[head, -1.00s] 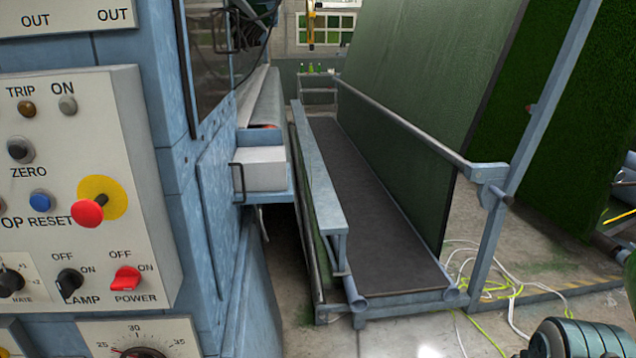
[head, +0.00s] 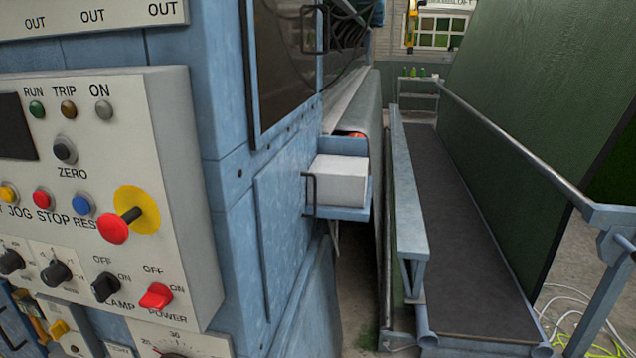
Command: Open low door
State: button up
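The low door (head: 280,225) is a flat blue panel low on the side of the blue machine, seen at a steep slant. It looks flush with the machine wall, so it appears shut. A thin black bar handle (head: 309,190) stands at its right edge, in front of a pale box. Above it is an upper door (head: 290,65) with a dark window and its own black handle (head: 310,28). My gripper is not in view.
A control panel (head: 130,200) with knobs and a red button juts out at the left. The pale box (head: 340,180) sits on a blue shelf beyond the low door. A railed walkway (head: 465,230) runs along the right, with cables (head: 575,320) on the floor.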

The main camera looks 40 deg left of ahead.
aim_at(280, 188)
jog(key=u, duration=0.75)
jog(key=i, duration=1.3)
jog(key=u, duration=0.8)
